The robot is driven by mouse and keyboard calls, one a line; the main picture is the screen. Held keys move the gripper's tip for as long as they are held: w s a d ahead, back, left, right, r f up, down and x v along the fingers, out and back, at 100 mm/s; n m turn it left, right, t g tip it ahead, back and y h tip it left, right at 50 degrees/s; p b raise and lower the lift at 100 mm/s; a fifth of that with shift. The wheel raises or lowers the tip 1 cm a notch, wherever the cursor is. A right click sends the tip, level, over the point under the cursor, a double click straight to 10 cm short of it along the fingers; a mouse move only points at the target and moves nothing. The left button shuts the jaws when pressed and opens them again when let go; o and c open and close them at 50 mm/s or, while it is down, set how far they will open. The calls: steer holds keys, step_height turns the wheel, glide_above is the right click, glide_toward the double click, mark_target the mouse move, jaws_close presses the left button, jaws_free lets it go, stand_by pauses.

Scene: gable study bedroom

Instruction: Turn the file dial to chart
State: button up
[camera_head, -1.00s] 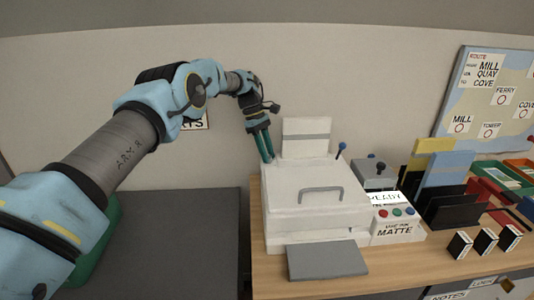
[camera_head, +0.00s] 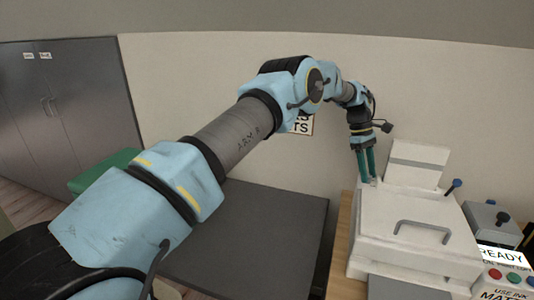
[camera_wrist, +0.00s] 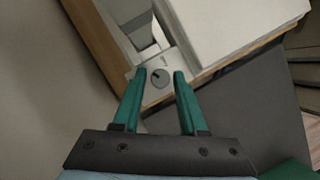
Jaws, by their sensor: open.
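A small round grey dial (camera_wrist: 161,78) with a dark mark on its face sits on a pale plate at the corner of the white machine (camera_head: 415,225). I cannot read a label there, so I cannot tell its setting or whether it is the file dial. My gripper (camera_head: 367,180) points down at the machine's back left corner. In the wrist view its two green fingers (camera_wrist: 159,74) are apart and empty, with the dial between their tips in the picture. I cannot tell if they touch it.
The white machine stands on a wooden desk (camera_head: 341,235), with a READY display (camera_head: 499,256) and buttons at its right. A dark grey surface (camera_head: 255,235) lies left of the desk. Grey cupboards (camera_head: 70,105) stand far left.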

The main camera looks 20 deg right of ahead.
steer(key=n, duration=0.1)
steer(key=n+h+p, duration=0.1)
steer(key=n, duration=0.1)
steer(key=shift+a+r, duration=0.15)
steer(key=shift+r, duration=0.05)
steer(key=n, duration=0.2)
steer(key=n+t+h+p, duration=0.1)
steer(key=n, duration=0.1)
steer(key=shift+s+a+t, duration=0.1)
steer(key=shift+s+t, duration=0.05)
steer(key=shift+t, duration=0.15)
steer(key=n+t+h+p, duration=0.1)
steer(key=n+p, duration=0.2)
steer(key=n, duration=0.1)
steer(key=shift+s+n, duration=0.1)
steer(key=shift+n, duration=0.3)
steer(key=shift+a+r+t+b, duration=0.1)
steer(key=shift+r+t+b, duration=0.05)
steer(key=shift+t+b, duration=0.2)
steer(key=b+v, duration=0.4)
steer(key=v, duration=0.5)
steer(key=w+a+m+t+y+b, duration=0.1)
steer(key=w+a+m+b, duration=0.1)
steer(key=a, duration=1.2)
steer(key=w+a+f+m+t+b, duration=0.1)
steer(key=w+a+m, duration=0.4)
steer(key=a, duration=0.9)
steer(key=shift+w+a+y+b, duration=0.25)
steer(key=shift+w+y+b, duration=0.2)
steer(key=shift+w, duration=0.6)
